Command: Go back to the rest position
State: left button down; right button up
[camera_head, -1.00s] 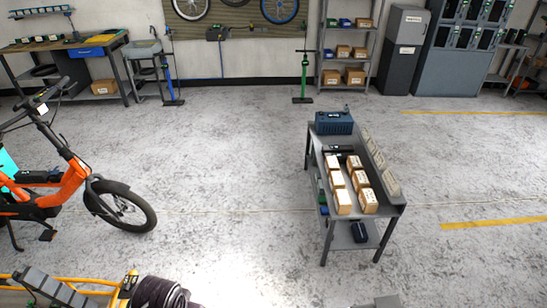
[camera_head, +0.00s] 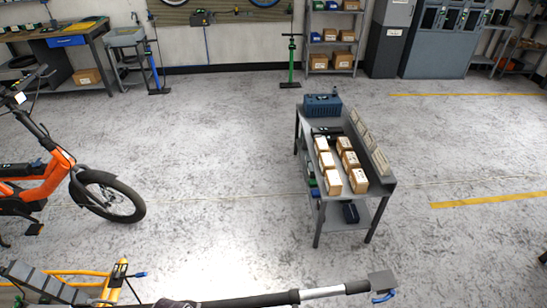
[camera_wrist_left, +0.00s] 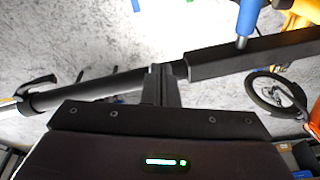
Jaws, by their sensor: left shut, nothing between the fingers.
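My left gripper (camera_wrist_left: 162,72) shows in the wrist view, with its fingers together and nothing between them. Its dark body with a small green light fills the bottom of that view. A long black bar (camera_wrist_left: 95,88) crosses behind the fingers; I cannot tell whether they touch it. In the head view a black and silver bar (camera_head: 322,292) lies along the bottom edge, ending in a grey block with a blue part. I cannot clearly make out my left gripper in the head view. My right gripper is in neither view.
An orange bike (camera_head: 62,180) stands at the left, and part of a yellow frame (camera_head: 85,273) shows at the bottom left. A grey cart (camera_head: 312,123) with several cardboard boxes and a blue case stands right of centre. The floor between is clear.

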pick_arm(q)
jog(key=s+a+f+g+b, duration=0.1)
jog(key=s+f+b, duration=0.3)
jog(key=f, duration=0.8)
jog(key=s+f+b, duration=0.1)
jog(key=s+f, duration=0.4)
jog(key=f, duration=0.7)
jog(key=s+a+f+g+b, duration=0.1)
jog(key=s+f+b, duration=0.3)
jog(key=f, duration=0.8)
jog(key=s+a+f, duration=0.2)
jog(key=s+f, duration=0.5)
jog(key=s, duration=0.3)
jog(key=shift+s+b, duration=0.15)
jog(key=shift+b, duration=0.25)
jog(key=shift+f+m, duration=0.1)
jog(key=shift+m, duration=0.2)
